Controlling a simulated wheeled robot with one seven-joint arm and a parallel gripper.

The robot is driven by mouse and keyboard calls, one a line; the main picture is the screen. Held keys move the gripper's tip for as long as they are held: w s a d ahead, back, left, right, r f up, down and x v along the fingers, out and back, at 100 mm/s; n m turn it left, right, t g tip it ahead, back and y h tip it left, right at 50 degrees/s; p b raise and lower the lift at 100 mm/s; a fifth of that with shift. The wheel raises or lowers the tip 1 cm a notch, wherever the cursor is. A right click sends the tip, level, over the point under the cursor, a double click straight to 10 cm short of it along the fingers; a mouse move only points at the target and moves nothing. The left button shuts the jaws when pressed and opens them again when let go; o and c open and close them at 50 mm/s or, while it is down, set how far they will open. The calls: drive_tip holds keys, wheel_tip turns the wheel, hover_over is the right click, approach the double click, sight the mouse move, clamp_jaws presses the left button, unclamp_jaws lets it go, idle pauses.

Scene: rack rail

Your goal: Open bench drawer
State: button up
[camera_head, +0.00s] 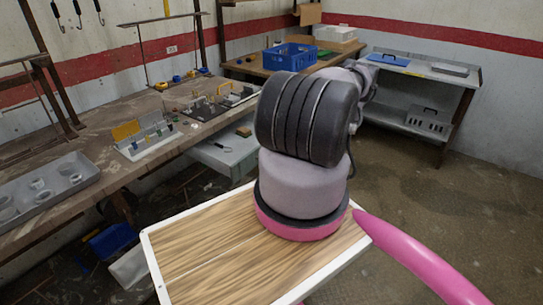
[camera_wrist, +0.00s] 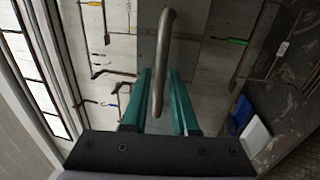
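In the head view a pale grey bench drawer (camera_head: 222,157) juts out from under the front edge of the workbench (camera_head: 90,185), with a dark tool and a brown block in it. My arm hides its right part. In the wrist view a bent metal bar handle (camera_wrist: 163,55) runs between the two green fingers of my gripper (camera_wrist: 160,88). The fingers stand apart, with a narrow gap showing on each side of the bar. My gripper is hidden in the head view behind my arm.
A grey tray of round parts (camera_head: 45,190) and several fixtures stand on the workbench. A blue bin (camera_head: 113,240) is on the floor below. A back table holds a blue crate (camera_head: 289,56). A side bench (camera_head: 415,95) stands at right. Floor at right is clear.

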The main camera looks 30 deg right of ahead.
drive_tip(key=v, duration=1)
drive_tip(key=shift+s, duration=0.4)
drive_tip(key=shift+d, duration=0.1)
